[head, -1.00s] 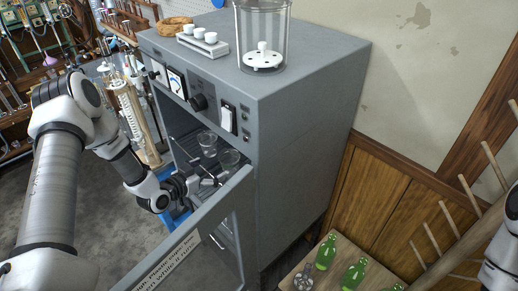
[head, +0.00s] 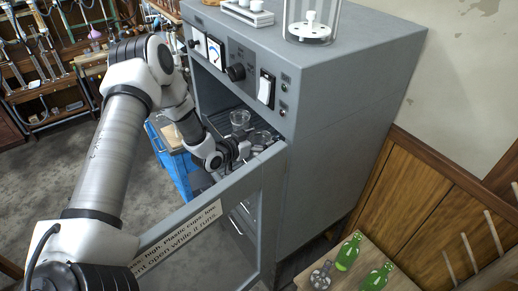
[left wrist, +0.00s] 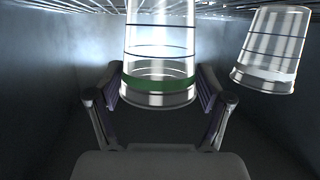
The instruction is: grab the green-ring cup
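The green-ring cup (left wrist: 160,70) is a clear cup with a green band near its near end, in the middle of the left wrist view. My left gripper (left wrist: 157,88) is open, with one finger on each side of that cup; whether they touch it I cannot tell. In the head view my left gripper (head: 240,152) reaches into the grey oven, close to two clear cups on the rack. Their ring colours are too small to tell there. My right gripper is not in view.
A second clear cup (left wrist: 272,50) with a pale band stands to the right of the green-ring cup. The oven (head: 340,95) has its door (head: 205,240) open in front, below my left arm.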

